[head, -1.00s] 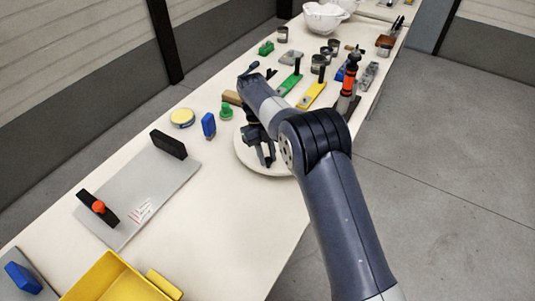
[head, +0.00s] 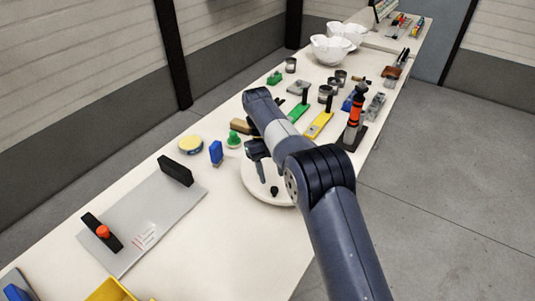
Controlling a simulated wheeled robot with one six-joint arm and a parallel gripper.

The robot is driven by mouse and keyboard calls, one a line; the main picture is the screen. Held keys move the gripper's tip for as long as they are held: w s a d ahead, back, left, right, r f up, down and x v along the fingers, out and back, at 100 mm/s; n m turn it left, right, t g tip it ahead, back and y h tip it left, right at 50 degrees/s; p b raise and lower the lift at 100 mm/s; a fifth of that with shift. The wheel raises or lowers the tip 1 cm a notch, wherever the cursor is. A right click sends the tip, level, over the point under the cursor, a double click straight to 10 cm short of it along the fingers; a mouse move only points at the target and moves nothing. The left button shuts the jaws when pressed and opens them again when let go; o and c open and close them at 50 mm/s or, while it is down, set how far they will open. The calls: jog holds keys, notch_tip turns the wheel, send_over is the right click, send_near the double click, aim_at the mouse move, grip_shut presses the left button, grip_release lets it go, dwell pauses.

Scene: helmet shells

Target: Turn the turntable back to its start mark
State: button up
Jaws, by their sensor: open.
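The turntable (head: 252,184) is a round white disc on the table, partly covered by my arm. A small dark knob (head: 274,190) stands up near its front part. My gripper (head: 261,176) is over the disc, up and to the left of the knob in the picture, apart from it and holding nothing. Its fingers look nearly in line from here, so the gap between them is hard to see. I cannot make out a start mark on the disc or beside it.
A grey plate with black handles (head: 150,221) lies nearer. Tools and cans crowd the far side. The table in front of the disc is clear.

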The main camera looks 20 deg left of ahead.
jog(key=p+v, duration=0.6)
jog(key=shift+r, duration=0.2)
jog(key=shift+w+a, duration=0.1)
